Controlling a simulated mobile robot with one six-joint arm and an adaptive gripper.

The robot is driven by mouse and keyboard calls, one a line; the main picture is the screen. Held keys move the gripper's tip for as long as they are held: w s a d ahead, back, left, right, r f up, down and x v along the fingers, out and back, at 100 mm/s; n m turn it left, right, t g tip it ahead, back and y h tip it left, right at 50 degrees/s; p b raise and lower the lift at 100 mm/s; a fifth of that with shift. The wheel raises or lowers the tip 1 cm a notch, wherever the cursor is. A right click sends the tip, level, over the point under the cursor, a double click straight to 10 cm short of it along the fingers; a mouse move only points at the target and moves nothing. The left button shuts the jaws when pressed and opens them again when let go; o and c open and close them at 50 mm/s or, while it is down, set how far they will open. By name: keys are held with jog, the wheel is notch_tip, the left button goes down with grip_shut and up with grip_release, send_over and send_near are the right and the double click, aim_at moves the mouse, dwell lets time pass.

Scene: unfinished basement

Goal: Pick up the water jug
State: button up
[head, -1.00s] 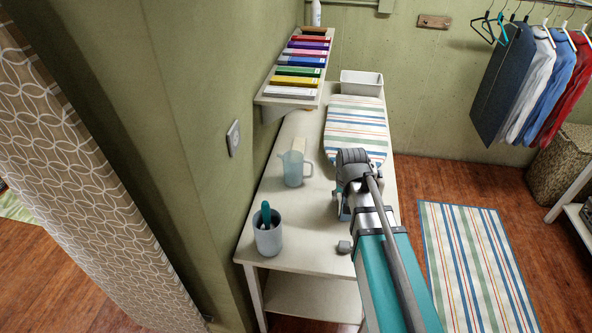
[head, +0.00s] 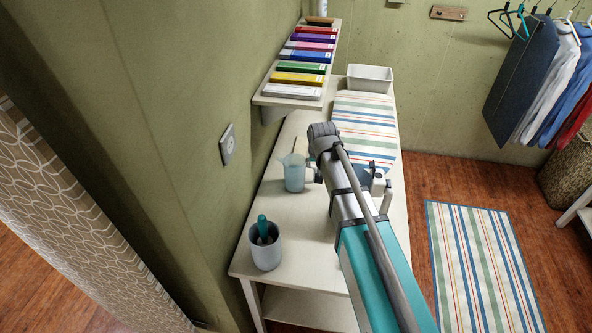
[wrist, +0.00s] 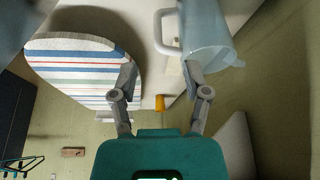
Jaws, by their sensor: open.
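The water jug (head: 294,173) is a translucent pale blue pitcher standing on the cream table, near the wall. In the wrist view the jug (wrist: 208,35) fills the upper right, with its handle (wrist: 166,32) pointing left. My gripper (wrist: 158,73) is open and empty. Its right finger overlaps the jug's rim area in the picture; I cannot tell if they touch. Its left finger lies over the striped ironing board. In the head view my arm reaches over the table just right of the jug and mostly hides the gripper.
A grey cup (head: 266,250) with a teal-handled item stands at the table's near end. A striped ironing board (head: 366,105) and white bin (head: 370,78) are farther back. A wall shelf (head: 262,99) with coloured boxes overhangs the left side. A striped rug (head: 485,265) lies right.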

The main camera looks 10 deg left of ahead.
jog(key=shift+w+a, duration=0.15)
jog(key=shift+w, duration=0.45)
jog(key=b+x, duration=0.8)
jog(key=shift+f, duration=0.3)
jog(key=shift+w+f, duration=0.1)
dwell(0.5)
jog(key=b+x, duration=0.3)
jog(key=shift+d, duration=0.2)
jog(key=shift+b+x, duration=0.95)
jog(key=shift+x, duration=0.05)
jog(key=shift+d, duration=0.1)
